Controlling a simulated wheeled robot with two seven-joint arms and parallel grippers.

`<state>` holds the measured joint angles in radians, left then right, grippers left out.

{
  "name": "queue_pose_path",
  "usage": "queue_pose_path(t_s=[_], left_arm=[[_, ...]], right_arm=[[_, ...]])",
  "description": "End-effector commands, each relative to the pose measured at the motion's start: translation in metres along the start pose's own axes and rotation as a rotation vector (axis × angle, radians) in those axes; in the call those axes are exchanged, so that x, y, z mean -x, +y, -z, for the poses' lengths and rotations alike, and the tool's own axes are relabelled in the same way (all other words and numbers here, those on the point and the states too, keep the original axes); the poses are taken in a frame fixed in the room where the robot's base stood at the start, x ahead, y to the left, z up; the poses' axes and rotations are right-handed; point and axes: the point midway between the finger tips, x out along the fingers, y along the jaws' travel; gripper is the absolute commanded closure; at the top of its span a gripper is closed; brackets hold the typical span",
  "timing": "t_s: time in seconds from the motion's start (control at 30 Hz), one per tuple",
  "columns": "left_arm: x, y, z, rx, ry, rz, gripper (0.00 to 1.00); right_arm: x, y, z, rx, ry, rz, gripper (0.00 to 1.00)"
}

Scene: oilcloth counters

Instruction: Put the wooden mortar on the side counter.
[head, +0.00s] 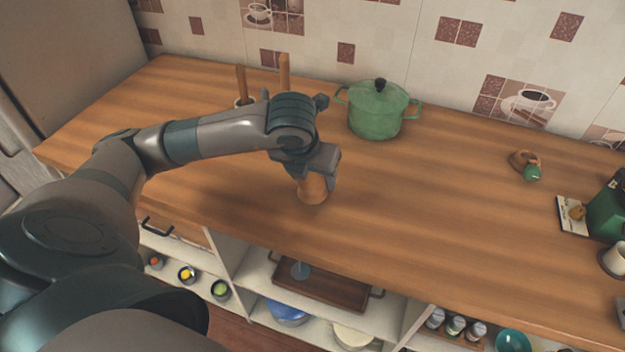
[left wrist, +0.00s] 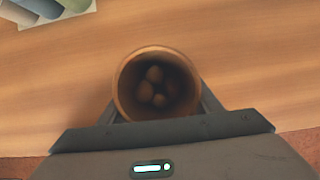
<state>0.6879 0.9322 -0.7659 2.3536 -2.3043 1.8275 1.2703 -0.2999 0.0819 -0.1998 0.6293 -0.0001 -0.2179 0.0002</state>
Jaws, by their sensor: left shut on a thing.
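The wooden mortar (head: 312,191) is a round, brown cup near the front edge of the wooden counter (head: 440,200). My left gripper (head: 319,174) reaches it from above and is shut on it. The mortar is upright; I cannot tell whether its base touches the counter. In the left wrist view the mortar (left wrist: 119,82) shows its open mouth, with several round brown pieces inside, between the fingers of my left gripper (left wrist: 158,108). My right gripper is not in view.
A green lidded pot (head: 376,110) stands at the back, right of my arm. Two upright wooden pieces (head: 284,72) rise behind my arm. A green-and-brown item (head: 525,163) and a small card (head: 571,215) lie at right. The counter's middle is clear. Open shelves (head: 250,265) are below.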

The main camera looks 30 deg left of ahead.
Motion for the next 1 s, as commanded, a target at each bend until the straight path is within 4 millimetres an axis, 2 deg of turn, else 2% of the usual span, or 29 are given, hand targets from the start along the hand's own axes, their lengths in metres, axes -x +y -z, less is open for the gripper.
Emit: queue_pose_path(t_s=[0.2, 0.6, 0.63, 0.7, 1.0], left_arm=[[-0.018, 0.001, 0.008, 0.0, 0.002, -0.001, 0.71], [-0.022, 0.0, 0.009, -0.001, -0.001, 0.0, 0.71], [-0.021, 0.0, 0.009, -0.001, 0.0, 0.0, 0.35], [-0.021, 0.0, 0.009, -0.001, 0.001, 0.0, 0.23], [-0.021, 0.0, 0.009, -0.001, 0.001, 0.0, 0.23]], right_arm=[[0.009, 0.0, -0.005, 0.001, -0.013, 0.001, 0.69], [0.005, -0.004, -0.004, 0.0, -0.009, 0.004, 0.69], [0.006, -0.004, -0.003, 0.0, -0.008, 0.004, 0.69], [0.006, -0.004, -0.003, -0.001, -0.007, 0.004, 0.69], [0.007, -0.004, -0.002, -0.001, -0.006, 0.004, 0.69]])
